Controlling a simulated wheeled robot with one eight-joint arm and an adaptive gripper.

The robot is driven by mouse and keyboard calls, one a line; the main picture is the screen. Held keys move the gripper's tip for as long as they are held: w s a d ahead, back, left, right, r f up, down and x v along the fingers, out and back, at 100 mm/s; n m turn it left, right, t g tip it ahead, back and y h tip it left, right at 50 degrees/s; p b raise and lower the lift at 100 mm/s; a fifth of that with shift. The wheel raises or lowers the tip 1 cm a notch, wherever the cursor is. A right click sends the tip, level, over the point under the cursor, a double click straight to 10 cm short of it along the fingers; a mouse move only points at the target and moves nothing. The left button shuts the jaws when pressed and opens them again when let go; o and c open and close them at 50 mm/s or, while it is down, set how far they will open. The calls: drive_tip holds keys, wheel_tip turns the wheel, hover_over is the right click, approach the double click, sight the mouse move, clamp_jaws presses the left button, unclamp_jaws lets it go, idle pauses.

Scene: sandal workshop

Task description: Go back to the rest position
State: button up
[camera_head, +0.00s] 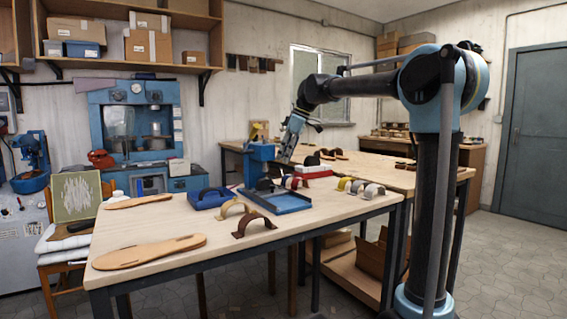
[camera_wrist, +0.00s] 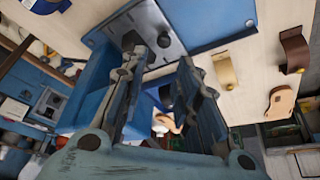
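My gripper (camera_head: 284,158) hangs at the end of my arm beside the small blue press (camera_head: 261,165) on the workbench (camera_head: 190,225). In the wrist view my gripper (camera_wrist: 160,58) has its two dark fingers apart, with a clear gap between them and nothing held. Blue press parts and a grey metal plate (camera_wrist: 155,30) show beyond the fingertips; I cannot tell whether anything touches.
A blue tray (camera_head: 283,203), tan strap (camera_head: 229,208), brown strap (camera_head: 253,223) and sandal sole (camera_head: 150,252) lie on the bench. A blue container (camera_head: 208,198) is left of the press. Several coloured straps (camera_head: 360,187) lie at right. Floor (camera_head: 500,265) at right is clear.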

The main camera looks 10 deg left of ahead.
drive_tip(key=s+d+f+m+t+h, duration=0.1)
drive_tip(key=s+d+f+m, duration=0.2)
drive_tip(key=s+d+f, duration=0.3)
drive_tip(key=s+d+f+m, duration=0.3)
drive_tip(key=s+d, duration=0.1)
drive_tip(key=d, duration=0.5)
drive_tip(key=s+d+f+m+t+h, duration=0.1)
drive_tip(key=s+d+f+m, duration=0.2)
drive_tip(key=s+d+f, duration=0.3)
drive_tip(key=s+d+f+m+h, duration=0.1)
drive_tip(key=s+d+f+m, duration=0.3)
drive_tip(key=s+d+f, duration=0.3)
drive_tip(key=s+d+f+m+h, duration=0.1)
drive_tip(key=s+d+f+m, duration=0.3)
drive_tip(key=f, duration=0.9)
drive_tip(key=s+d, duration=0.3)
drive_tip(key=s, duration=0.2)
drive_tip(key=shift+s+f+h, duration=0.15)
drive_tip(key=shift+s+h, duration=0.15)
drive_tip(key=shift+s, duration=0.05)
drive_tip(key=shift+w+f, duration=0.2)
drive_tip(key=shift+w, duration=0.25)
drive_tip(key=shift+o, duration=0.5)
